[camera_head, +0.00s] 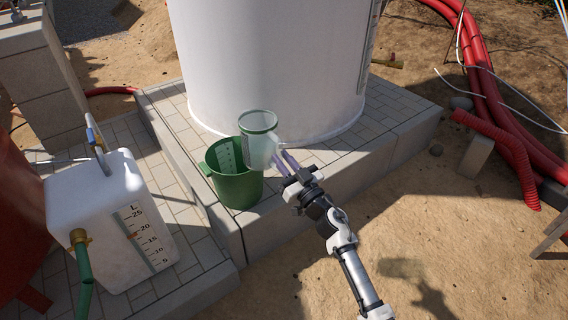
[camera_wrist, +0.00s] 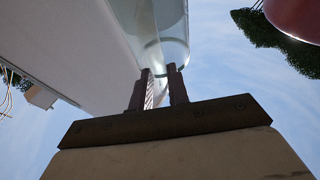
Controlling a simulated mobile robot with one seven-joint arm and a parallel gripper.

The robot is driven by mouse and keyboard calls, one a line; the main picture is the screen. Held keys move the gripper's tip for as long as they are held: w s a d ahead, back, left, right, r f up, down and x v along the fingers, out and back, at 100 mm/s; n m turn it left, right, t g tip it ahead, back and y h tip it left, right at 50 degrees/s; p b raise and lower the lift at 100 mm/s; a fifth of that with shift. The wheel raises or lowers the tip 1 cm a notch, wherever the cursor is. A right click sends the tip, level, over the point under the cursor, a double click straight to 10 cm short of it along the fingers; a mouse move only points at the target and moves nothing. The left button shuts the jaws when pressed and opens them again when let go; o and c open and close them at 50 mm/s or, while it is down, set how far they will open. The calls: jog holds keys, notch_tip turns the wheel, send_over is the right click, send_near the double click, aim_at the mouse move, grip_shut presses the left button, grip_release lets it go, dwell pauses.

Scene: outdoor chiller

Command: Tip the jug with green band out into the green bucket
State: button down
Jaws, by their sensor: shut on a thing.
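The clear jug with a green band (camera_head: 259,148) is held up in the head view, its green-banded rim at the top. It looks close to upright. My gripper (camera_head: 284,161) is shut on the jug's right side, probably at its handle. In the wrist view my gripper (camera_wrist: 160,90) has its fingers close together against the clear jug (camera_wrist: 168,25). The green bucket (camera_head: 238,190) stands on the paved ledge just left of and below the jug. The jug overlaps the bucket's right rim in the picture. What the jug and bucket hold is not clear.
A large white tank (camera_head: 265,65) stands close behind the jug and bucket. A white container with a litre scale (camera_head: 100,215) and green hose (camera_head: 84,275) stands at left. Red pipes (camera_head: 485,80) lie at right. Sandy ground at the lower right is mostly free.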

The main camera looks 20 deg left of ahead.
aim_at(270, 145)
jog(key=shift+b, duration=0.35)
jog(key=shift+a+r+p, duration=0.1)
jog(key=shift+r+p, duration=0.15)
jog(key=shift+p, duration=0.4)
jog(key=shift+w+a+r+p, duration=0.25)
jog(key=shift+w+a+p, duration=0.1)
jog(key=shift+p, duration=0.65)
jog(key=w+a+g+h+p, duration=0.1)
jog(key=a+p, duration=0.1)
jog(key=p, duration=0.3)
jog(key=w+a+g+h+p, duration=0.1)
jog(key=w+p, duration=0.1)
jog(key=p, duration=0.3)
jog(key=shift+a+r, duration=0.4)
jog(key=shift+h+p, duration=0.4)
jog(key=shift+p, duration=0.6)
jog(key=g+h+p, duration=0.1)
jog(key=p, duration=0.5)
jog(key=shift+w+a, duration=0.1)
jog(key=shift+a, duration=0.05)
jog(key=shift+f+g+h+p, duration=0.3)
jog(key=shift+g+h+p, duration=0.1)
jog(key=shift+p, duration=0.8)
